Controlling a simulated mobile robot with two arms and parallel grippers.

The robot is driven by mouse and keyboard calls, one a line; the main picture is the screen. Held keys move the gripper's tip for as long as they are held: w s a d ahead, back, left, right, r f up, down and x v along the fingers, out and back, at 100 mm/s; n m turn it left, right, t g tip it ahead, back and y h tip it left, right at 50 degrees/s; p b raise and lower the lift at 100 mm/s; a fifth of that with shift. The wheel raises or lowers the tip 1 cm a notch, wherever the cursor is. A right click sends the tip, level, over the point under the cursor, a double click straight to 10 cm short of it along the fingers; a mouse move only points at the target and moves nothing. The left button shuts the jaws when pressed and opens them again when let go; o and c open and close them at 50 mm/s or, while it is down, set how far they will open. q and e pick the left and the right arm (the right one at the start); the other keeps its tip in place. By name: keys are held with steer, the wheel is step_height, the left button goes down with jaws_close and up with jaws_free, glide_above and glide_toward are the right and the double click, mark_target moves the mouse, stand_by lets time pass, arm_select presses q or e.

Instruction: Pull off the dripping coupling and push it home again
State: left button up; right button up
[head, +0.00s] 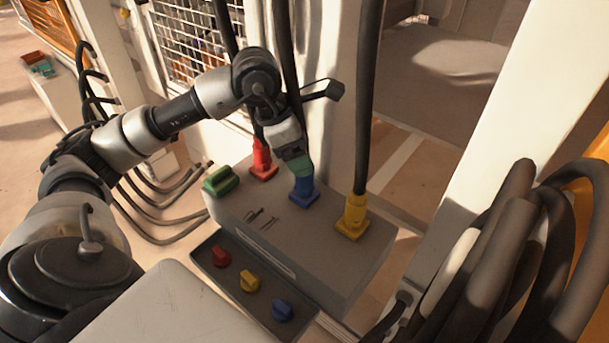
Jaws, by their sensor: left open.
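Three couplings with dark hoses stand upright on a grey block (335,255): a red one (263,163) at the back left, a blue one (304,192) in the middle and a yellow one (352,218) at the right. My left gripper (297,164) is open and reaches down at the top of the blue coupling, partly hiding it. I cannot tell whether its fingers touch it. A green piece (221,181) sits on the block's left edge. No drip shows clearly on any coupling. My right gripper is out of view.
A dark tray in front of the block holds a red knob (221,256), a yellow knob (249,280) and a blue knob (282,310). Small dark marks or pins lie on the block's top. Thick coiled hoses (520,250) crowd the right. A pale post stands behind the block.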

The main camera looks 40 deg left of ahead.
arm_select(q)
steer(key=x, duration=0.5)
steer(key=shift+a+f+p, duration=0.2)
steer(key=shift+p, duration=0.15)
steer(key=c, duration=1)
steer(key=shift+c, duration=0.2)
steer(key=shift+r, duration=0.15)
step_height(320, 180, up, 4)
steer(key=shift+r, duration=0.15)
steer(key=s+d+r, duration=0.6)
steer(key=s+d, duration=0.1)
steer(key=s, duration=0.2)
steer(key=shift+s+r+b, duration=0.25)
steer(key=shift+b, duration=0.15)
